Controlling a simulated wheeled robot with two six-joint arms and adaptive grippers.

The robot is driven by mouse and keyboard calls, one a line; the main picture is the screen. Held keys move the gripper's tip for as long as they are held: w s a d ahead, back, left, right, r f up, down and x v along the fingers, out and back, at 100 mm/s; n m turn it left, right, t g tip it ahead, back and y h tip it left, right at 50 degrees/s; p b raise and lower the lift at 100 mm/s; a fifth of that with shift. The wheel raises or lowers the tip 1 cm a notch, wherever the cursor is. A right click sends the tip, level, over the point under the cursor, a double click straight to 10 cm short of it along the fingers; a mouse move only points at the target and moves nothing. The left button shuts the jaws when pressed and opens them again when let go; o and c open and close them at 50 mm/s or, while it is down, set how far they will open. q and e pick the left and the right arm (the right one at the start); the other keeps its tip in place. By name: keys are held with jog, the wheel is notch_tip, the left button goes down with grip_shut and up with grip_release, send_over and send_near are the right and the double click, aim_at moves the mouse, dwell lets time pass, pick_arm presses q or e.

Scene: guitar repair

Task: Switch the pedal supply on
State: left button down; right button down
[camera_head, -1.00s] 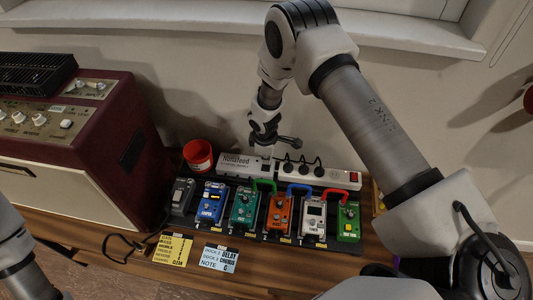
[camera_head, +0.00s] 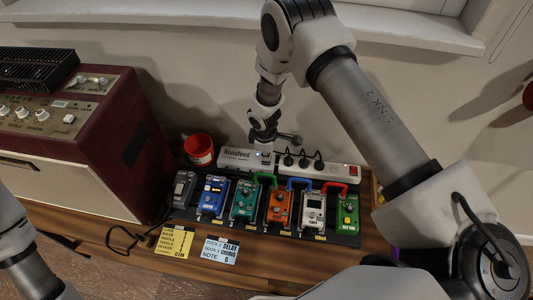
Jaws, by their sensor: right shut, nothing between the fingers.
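The pedal supply (camera_head: 238,158) is a white box lettered "Nonafeed" at the back left of the pedalboard, against the wall side. My right gripper (camera_head: 263,148) points down at its right end, where the supply meets the power strip. The gripper is shut and empty; its fingertips are small and partly merge with the supply, so I cannot tell whether they touch it. The supply's switch cannot be made out. My left arm shows at the lower left edge, but its gripper is out of view.
A white power strip (camera_head: 325,170) with black plugs and a red switch adjoins on the right. Several coloured pedals (camera_head: 279,207) stand in front on the black board. A red cup (camera_head: 199,150) and a maroon amplifier (camera_head: 110,140) are left. Yellow (camera_head: 174,241) and blue (camera_head: 220,251) cards lie in front.

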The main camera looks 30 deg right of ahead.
notch_tip(320, 180, up, 12)
jog(key=s, duration=0.1)
jog(key=shift+a, duration=0.45)
jog(key=shift+f, duration=0.1)
